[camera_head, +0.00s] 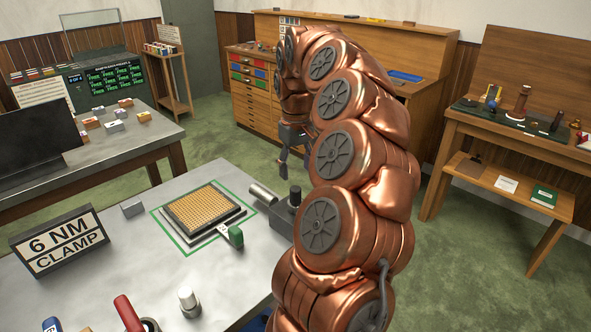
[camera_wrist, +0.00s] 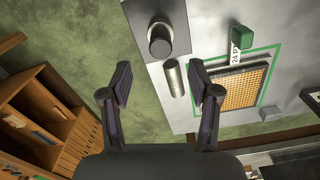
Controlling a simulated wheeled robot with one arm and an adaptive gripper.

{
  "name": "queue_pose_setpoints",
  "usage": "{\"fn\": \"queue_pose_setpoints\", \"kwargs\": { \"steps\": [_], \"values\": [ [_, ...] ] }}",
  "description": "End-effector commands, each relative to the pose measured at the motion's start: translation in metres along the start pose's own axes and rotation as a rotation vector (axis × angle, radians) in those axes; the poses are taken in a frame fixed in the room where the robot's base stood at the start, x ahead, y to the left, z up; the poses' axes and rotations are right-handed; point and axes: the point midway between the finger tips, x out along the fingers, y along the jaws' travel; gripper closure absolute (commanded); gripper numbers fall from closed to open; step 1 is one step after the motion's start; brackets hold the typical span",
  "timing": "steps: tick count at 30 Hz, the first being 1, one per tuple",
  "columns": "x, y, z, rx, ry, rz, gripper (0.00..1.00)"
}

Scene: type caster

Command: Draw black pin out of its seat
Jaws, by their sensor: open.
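A dark upright pin with a round top (camera_head: 295,196) stands in a grey block (camera_head: 283,222) at the right edge of the metal table. In the wrist view the pin (camera_wrist: 160,38) and its block (camera_wrist: 183,12) are at the top, ahead of the fingers. My gripper (camera_head: 296,163) is open and empty, apart from the pin and behind it in the head view. In the wrist view its fingers (camera_wrist: 160,82) are spread, with green floor and a table edge between them. My arm hides part of the block's right side in the head view.
A silver cylinder (camera_head: 263,193) lies beside the block. A gold grid plate (camera_head: 206,206) sits inside a green outline, with a green-ended tag (camera_head: 236,237) beside it. A "6 NM CLAMP" sign (camera_head: 59,243) and a small grey block (camera_head: 132,208) stand on the left.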

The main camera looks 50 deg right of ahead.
Motion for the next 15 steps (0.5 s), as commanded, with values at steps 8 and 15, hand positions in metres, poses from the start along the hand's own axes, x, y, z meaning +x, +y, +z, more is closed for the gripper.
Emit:
{"fn": "queue_pose_setpoints", "kwargs": {
  "steps": [8,15],
  "values": [
    [0.015,0.000,0.001,0.000,-0.004,0.000,0.38],
    [0.043,-0.001,0.002,-0.001,-0.006,-0.002,0.38]
  ]
}}
